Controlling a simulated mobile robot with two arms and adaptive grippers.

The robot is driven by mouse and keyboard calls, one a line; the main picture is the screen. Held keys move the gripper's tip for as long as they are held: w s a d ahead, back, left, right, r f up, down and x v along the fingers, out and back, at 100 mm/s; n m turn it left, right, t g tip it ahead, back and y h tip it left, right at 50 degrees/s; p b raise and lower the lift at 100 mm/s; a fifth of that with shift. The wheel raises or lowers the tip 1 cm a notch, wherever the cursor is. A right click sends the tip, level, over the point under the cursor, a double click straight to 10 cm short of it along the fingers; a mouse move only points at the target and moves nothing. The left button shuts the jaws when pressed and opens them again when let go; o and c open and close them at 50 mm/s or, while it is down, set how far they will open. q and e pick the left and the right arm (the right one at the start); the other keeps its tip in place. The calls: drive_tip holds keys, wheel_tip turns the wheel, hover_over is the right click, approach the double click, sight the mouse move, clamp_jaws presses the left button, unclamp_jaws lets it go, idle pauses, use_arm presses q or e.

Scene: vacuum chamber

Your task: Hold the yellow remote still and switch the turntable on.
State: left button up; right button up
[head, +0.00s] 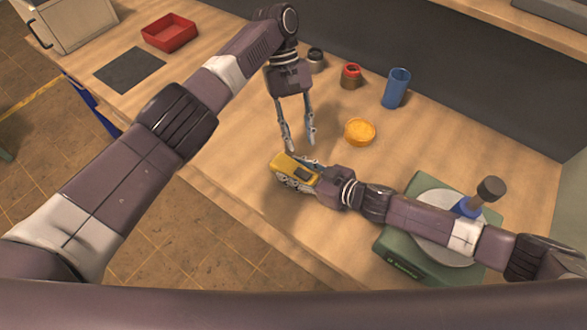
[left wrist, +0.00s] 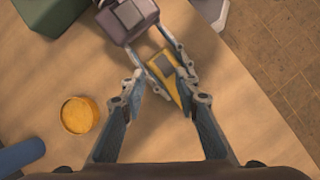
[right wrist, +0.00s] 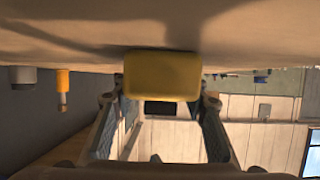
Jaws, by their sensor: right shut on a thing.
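The yellow remote (head: 286,162), with a dark grey patch on top, is between the fingers of my right gripper (head: 297,178), near the table's front edge. In the right wrist view the remote's yellow end (right wrist: 162,75) fills the gap between the fingers. My right gripper is shut on it. My left gripper (head: 297,142) is open and empty, pointing down just above and behind the remote. In the left wrist view the remote (left wrist: 162,80) shows between and beyond its fingertips. The turntable (head: 397,255), a green box with a round grey plate, is at the right, partly hidden by my right arm.
A blue and dark-headed tool (head: 488,190) stands over the turntable plate. An orange round dish (head: 360,131), a blue cup (head: 396,88), a red-topped jar (head: 351,76) and a dark jar (head: 315,58) stand behind. A red tray (head: 170,32) and dark mat (head: 130,70) lie far left.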

sight(286, 160)
use_arm(q)
drive_tip(key=shift+f, duration=0.1)
drive_tip(key=c, duration=0.4)
drive_tip(key=shift+w+a+f, duration=0.1)
drive_tip(key=shift+f, duration=0.2)
drive_tip(key=shift+c, duration=1.2)
drive_tip(key=f+t, duration=0.1)
drive_tip(key=w+a+f+m, duration=0.1)
drive_tip(key=f+m+t, duration=0.1)
drive_tip(key=shift+w+a+f+t+h, duration=0.15)
drive_tip(key=shift+a+f+t+h, duration=0.15)
drive_tip(key=shift+f, duration=0.1)
clamp_jaws()
drive_tip(key=shift+a+f+m+t, duration=0.4)
drive_tip(key=shift+f+m+t, duration=0.15)
drive_tip(key=shift+m+t, duration=0.15)
drive_tip(key=shift+s+a+f+m+t+h, duration=0.15)
drive_tip(key=shift+s+a+m+t+h, duration=0.15)
drive_tip(key=shift+a+m+t, duration=0.3)
drive_tip(key=s+r+m+t+h, duration=0.3)
drive_tip(key=s+r+m+t, duration=0.2)
drive_tip(key=s+r, duration=0.4)
drive_tip(key=s+t, duration=0.1)
drive_tip(key=s, duration=0.1)
drive_tip(key=shift+s+a+r+m, duration=0.15)
drive_tip(key=shift+s+a+m, duration=0.2)
drive_tip(key=shift+m, duration=0.05)
